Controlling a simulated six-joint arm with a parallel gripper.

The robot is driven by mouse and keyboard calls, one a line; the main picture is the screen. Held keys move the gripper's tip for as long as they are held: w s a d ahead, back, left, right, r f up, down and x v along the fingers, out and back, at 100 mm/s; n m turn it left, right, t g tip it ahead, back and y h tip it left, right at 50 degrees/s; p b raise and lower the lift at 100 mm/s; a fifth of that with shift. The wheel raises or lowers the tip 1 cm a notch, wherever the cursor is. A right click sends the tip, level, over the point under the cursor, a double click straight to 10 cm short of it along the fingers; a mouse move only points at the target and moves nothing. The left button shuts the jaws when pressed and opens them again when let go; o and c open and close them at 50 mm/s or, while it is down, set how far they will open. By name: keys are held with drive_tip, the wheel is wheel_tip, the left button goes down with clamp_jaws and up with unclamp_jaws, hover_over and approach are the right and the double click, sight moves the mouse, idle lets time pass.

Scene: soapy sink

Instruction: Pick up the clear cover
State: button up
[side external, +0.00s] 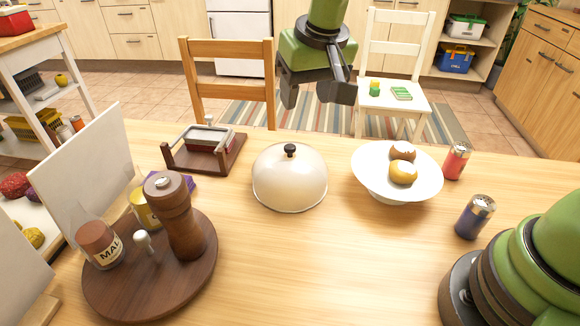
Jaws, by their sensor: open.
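The cover (290,182) is a pale, cream-looking dome with a small black knob on top. It sits upright on the wooden table near the middle of the side external view. It looks cloudy, and I cannot see anything under it. My gripper (318,100) is above and behind the dome in the picture, slightly to its right. Its dark jaws are apart and empty, and it does not touch the cover.
A white bowl (370,183) with round items stands right of the dome, near red (456,161) and blue (475,217) shakers. A wooden rack (222,160) stands left. A round tray (105,287) holds a pepper mill (176,217) and jar. The table's front middle is clear.

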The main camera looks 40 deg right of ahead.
hover_over(290, 146)
drive_tip(key=s, duration=0.2)
drive_tip(key=f, duration=0.7)
drive_tip(key=shift+w+a, duration=0.1)
drive_tip(key=shift+a, duration=0.1)
drive_tip(key=shift+x, duration=2.8)
clamp_jaws()
